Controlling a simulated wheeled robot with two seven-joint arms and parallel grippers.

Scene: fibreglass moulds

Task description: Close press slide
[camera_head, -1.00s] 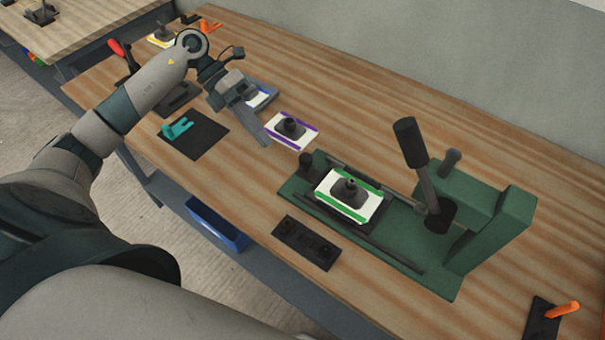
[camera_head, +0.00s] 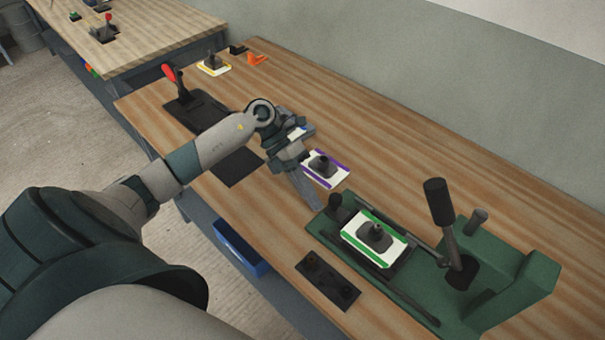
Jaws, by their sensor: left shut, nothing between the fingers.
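The green press (camera_head: 480,305) stands on the bench at the right, with a black lever (camera_head: 440,205) pointing up and a tall green block at its right end. Its slide (camera_head: 395,262) sits between two dark rails toward the left end and carries a white mould with green edges (camera_head: 376,239) and a dark knob on top. A dark upright knob (camera_head: 338,203) stands at the left end of the press. My left gripper (camera_head: 312,203) is shut and empty, its fingers pointing down just left of that knob; contact cannot be told. My right gripper is not in view.
A purple-edged mould (camera_head: 326,168) lies just behind my left gripper. A black plate (camera_head: 328,280) lies in front of the press. A dark base with a red handle (camera_head: 180,90), a yellow-edged mould (camera_head: 214,65) and an orange piece (camera_head: 257,59) are farther left. A blue bin (camera_head: 242,250) hangs below the bench edge.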

